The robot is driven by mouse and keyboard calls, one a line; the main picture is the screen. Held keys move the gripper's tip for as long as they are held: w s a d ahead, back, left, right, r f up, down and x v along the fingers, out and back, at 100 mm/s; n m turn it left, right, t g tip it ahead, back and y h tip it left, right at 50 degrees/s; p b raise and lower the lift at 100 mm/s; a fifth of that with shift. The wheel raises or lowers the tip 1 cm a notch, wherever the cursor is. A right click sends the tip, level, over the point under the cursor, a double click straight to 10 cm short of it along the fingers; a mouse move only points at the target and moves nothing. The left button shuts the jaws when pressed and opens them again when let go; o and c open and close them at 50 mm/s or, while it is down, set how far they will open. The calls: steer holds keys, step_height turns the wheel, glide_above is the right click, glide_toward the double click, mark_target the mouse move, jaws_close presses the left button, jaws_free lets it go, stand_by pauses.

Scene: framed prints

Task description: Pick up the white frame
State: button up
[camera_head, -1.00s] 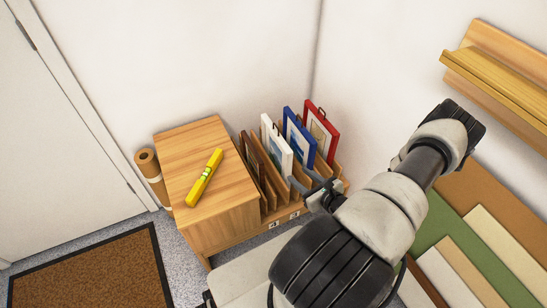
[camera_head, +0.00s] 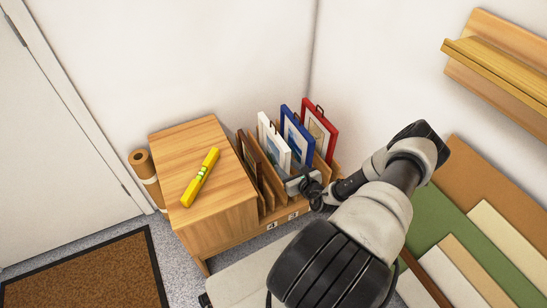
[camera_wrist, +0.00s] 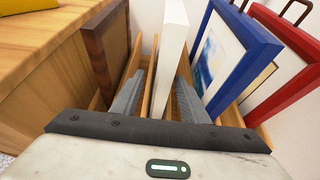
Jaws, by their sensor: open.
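The white frame (camera_head: 273,143) stands upright in a slot of the wooden rack, between a brown frame on its left and a blue frame on its right. In the wrist view the white frame (camera_wrist: 174,45) is seen edge-on. My gripper (camera_wrist: 160,98) is open, with one grey finger on each side of the white frame's near edge. The left finger lies between the brown and white frames, the right one between the white and blue frames. I cannot tell whether either finger touches the white frame. In the head view my gripper (camera_head: 300,180) is at the rack's front.
The blue frame (camera_head: 297,135) and red frame (camera_head: 320,130) stand close on the right; the brown frame (camera_head: 248,155) is on the left. Wooden dividers (camera_wrist: 133,60) separate the slots. A yellow level (camera_head: 201,177) lies on the cabinet top (camera_head: 185,145). A shelf (camera_head: 500,70) is on the right wall.

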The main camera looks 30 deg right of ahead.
steer(key=b, duration=0.2)
glide_toward(273, 153)
steer(key=shift+x, duration=1.2)
steer(key=shift+s+d+f, duration=0.1)
steer(key=shift+s+f, duration=0.05)
steer(key=shift+f, duration=0.05)
jaws_close()
steer(key=shift+r, duration=0.1)
